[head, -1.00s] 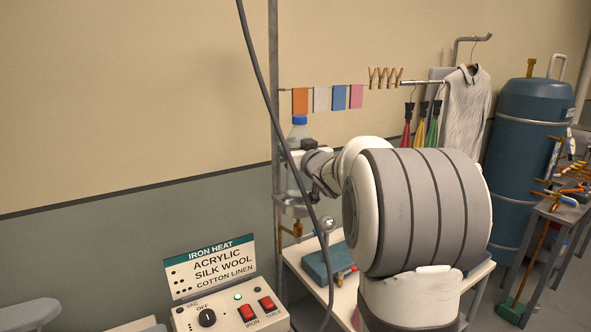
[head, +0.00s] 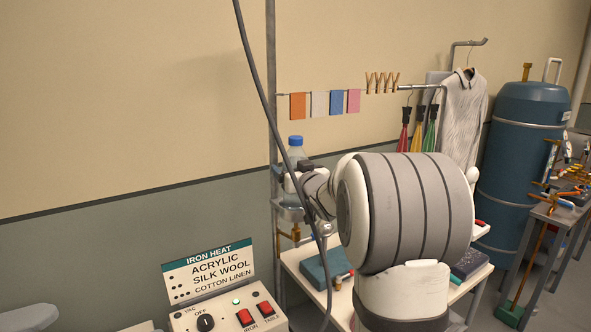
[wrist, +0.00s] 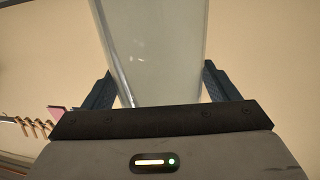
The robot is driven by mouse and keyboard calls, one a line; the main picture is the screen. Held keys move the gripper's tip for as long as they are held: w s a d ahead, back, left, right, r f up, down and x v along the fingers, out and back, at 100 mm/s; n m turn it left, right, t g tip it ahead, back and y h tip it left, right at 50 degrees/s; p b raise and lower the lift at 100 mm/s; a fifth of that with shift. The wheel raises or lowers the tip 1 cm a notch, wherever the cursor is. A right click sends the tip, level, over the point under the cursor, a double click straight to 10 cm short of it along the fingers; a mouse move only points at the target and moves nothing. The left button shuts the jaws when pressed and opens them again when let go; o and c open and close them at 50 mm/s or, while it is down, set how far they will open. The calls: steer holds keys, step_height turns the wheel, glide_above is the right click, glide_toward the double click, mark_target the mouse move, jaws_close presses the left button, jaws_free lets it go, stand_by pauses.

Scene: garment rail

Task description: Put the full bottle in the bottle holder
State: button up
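The full bottle (head: 296,158) is clear with a blue cap and stands upright at the rail post in the head view. My gripper (head: 291,178) is at its side, with my arm reaching in from the right. In the wrist view the clear bottle (wrist: 160,50) lies between the two dark fingers of my gripper (wrist: 160,85), which appear closed on its sides. The bottle holder (head: 292,213) is a grey metal cup on the post, directly below the bottle. The bottle's lower end is partly hidden by my gripper and a hose, so I cannot tell how deep it sits.
A dark hose (head: 262,100) hangs in front of the post. A control box (head: 228,312) with red switches stands at front left. Coloured cloths (head: 337,102) and clothespins (head: 382,83) hang on a line to the right. A shirt (head: 460,115) hangs farther right.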

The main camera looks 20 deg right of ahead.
steer(key=s+b, duration=0.1)
steer(key=s, duration=0.5)
steer(key=s+b, duration=0.1)
steer(key=s, duration=0.5)
steer(key=shift+d+r+b, duration=0.1)
steer(key=shift+d+b, duration=0.1)
steer(key=shift+b, duration=0.2)
steer(key=s+a+f+g, duration=0.4)
steer(key=s+f, duration=0.2)
steer(key=s, duration=0.3)
steer(key=s+a+f+g, duration=0.5)
steer(key=s+f, duration=0.1)
steer(key=s, duration=0.4)
steer(key=s+a+f+g, duration=0.5)
steer(key=s+f, duration=0.1)
steer(key=s, duration=0.4)
steer(key=shift+h, duration=0.3)
